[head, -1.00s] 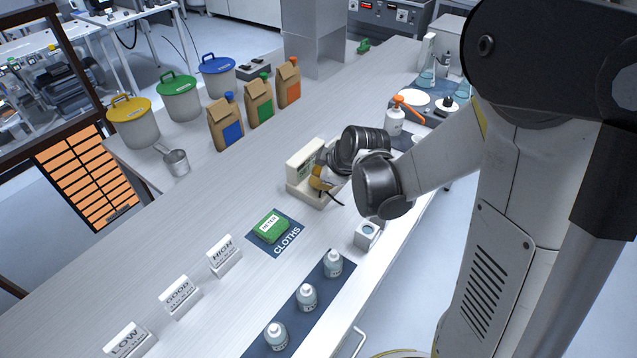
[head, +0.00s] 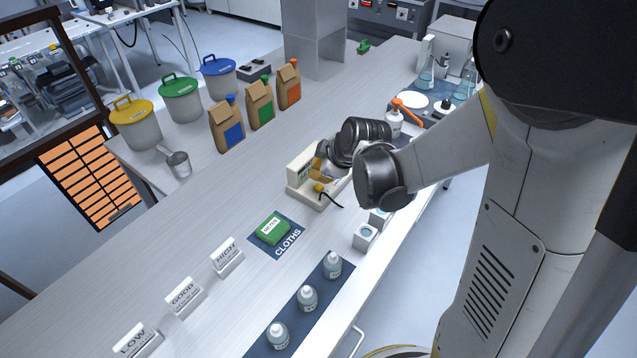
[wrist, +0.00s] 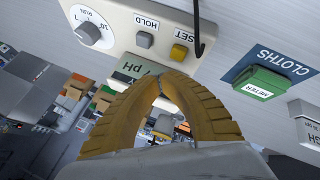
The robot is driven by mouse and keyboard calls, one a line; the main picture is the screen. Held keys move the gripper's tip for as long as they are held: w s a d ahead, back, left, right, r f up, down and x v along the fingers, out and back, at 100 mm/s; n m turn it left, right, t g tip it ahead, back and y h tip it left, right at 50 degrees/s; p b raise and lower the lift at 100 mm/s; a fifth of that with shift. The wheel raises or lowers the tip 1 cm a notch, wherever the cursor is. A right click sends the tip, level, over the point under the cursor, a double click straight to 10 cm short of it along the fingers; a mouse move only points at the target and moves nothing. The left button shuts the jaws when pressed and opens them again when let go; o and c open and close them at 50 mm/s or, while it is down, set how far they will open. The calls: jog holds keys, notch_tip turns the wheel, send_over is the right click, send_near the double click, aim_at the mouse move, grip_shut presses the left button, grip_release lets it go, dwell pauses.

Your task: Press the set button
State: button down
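The beige pH meter (head: 312,195) stands on the bench in the head view, partly hidden by my gripper. In the wrist view the meter (wrist: 122,30) appears upside down, with a dial, a grey HOLD button (wrist: 145,40) and a yellow SET button (wrist: 179,52). The yellow button also shows in the head view (head: 319,187). My gripper (wrist: 167,77) has its yellow fingertips together with nothing visible between them. The tips lie beside the SET button in the picture, over the display side. No contact with the button shows.
A black cable leaves the meter near the SET button. A green cloth pack (head: 271,229) lies on the blue CLOTHS mat (head: 290,243) in front. Small white blocks (head: 365,236) stand to the right near the bench edge.

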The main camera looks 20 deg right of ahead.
aim_at(317, 184)
notch_tip(317, 184, up, 3)
jog(key=shift+r+p, duration=0.2)
jog(key=shift+p, duration=0.9)
jog(key=s+r+m+b, duration=0.1)
jog(key=s+r+m, duration=0.1)
jog(key=s+m, duration=0.2)
jog(key=s+r+m+h+b, duration=0.1)
jog(key=s+m, duration=0.3)
jog(key=s, duration=0.6)
jog(key=s+r+m+h+b, duration=0.1)
jog(key=s+r+m+b, duration=0.1)
jog(key=s, duration=0.5)
jog(key=shift+r+m, duration=0.85)
jog(key=shift+m, duration=0.25)
